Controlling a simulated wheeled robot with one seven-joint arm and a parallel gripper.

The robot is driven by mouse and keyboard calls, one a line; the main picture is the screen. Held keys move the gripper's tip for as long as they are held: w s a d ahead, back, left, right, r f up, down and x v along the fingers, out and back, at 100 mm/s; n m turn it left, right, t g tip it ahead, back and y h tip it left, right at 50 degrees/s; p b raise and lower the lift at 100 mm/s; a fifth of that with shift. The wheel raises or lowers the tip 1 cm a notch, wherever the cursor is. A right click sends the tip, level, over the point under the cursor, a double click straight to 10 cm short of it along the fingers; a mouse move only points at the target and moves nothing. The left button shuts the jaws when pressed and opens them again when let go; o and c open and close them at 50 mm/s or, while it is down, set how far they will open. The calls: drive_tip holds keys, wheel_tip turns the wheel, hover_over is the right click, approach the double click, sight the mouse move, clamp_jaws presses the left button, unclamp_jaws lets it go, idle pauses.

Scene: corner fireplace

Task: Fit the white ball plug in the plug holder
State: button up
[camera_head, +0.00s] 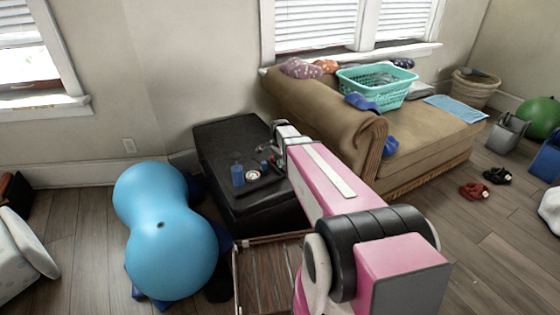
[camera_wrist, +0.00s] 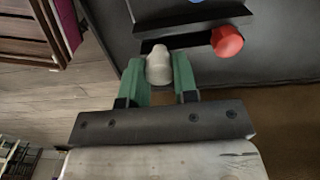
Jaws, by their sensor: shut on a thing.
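In the wrist view the white ball plug (camera_wrist: 158,66), pale grey-white with a rounded top, sits between the two green fingers of my gripper (camera_wrist: 160,78). The gripper is shut on it. A dark slab (camera_wrist: 175,14) at the top of the wrist view, just beyond the plug, may be the plug holder; I cannot tell whether the plug touches it. A red round piece (camera_wrist: 227,41) is at its right end. In the head view my gripper (camera_head: 278,133) is over the right side of the black ottoman (camera_head: 224,137); the plug is too small to make out there.
On the ottoman stand a blue cup (camera_head: 237,176) and a small pale round item (camera_head: 253,175). A blue peanut ball (camera_head: 165,230) is at its left, a slatted wooden piece (camera_head: 270,272) in front. A brown sofa (camera_head: 420,145) with a turquoise basket (camera_head: 375,88) is at right.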

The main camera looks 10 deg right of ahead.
drive_tip(key=shift+f, duration=1.35)
idle(0.8)
drive_tip(key=o, duration=0.9)
drive_tip(key=shift+r, duration=0.1)
